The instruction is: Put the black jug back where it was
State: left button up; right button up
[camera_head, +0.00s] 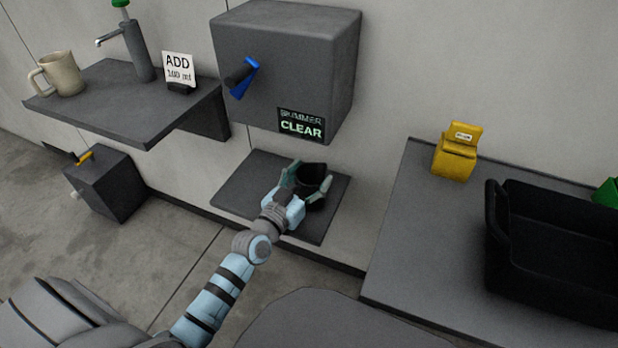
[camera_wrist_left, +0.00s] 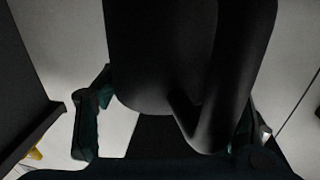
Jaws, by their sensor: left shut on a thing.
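The black jug (camera_head: 312,178) is at the low grey shelf (camera_head: 238,183) under the wall box with the blue lever. My left gripper (camera_head: 306,187) is around the jug, with one finger on each side, and is shut on it. In the left wrist view the dark jug (camera_wrist_left: 165,60) fills the middle between the two fingers of my left gripper (camera_wrist_left: 165,135). I cannot tell whether the jug's base touches the shelf, because the gripper hides it. My right gripper is not in view.
The grey box (camera_head: 270,70) above has a blue lever (camera_head: 244,78) and a sign (camera_head: 301,125) reading "CLEAR". A left shelf (camera_head: 110,105) holds a beige mug (camera_head: 62,75), a tap (camera_head: 138,50) and an "ADD" card (camera_head: 178,68). A black crate (camera_head: 560,240) and yellow holder (camera_head: 455,155) stand right.

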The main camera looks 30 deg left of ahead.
pick_arm(q)
jog(key=o, duration=1.8)
jog(key=shift+f, duration=0.1)
jog(key=shift+c, duration=0.2)
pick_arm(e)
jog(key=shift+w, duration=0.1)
pick_arm(q)
jog(key=shift+r, duration=0.2)
jog(key=shift+s+p, duration=0.3)
jog(key=shift+s, duration=0.1)
jog(key=s+p, duration=0.1)
jog(key=s, duration=1)
jog(key=shift+s+a+p, duration=0.15)
jog(key=shift+a+p, duration=0.2)
jog(key=shift+a, duration=0.1)
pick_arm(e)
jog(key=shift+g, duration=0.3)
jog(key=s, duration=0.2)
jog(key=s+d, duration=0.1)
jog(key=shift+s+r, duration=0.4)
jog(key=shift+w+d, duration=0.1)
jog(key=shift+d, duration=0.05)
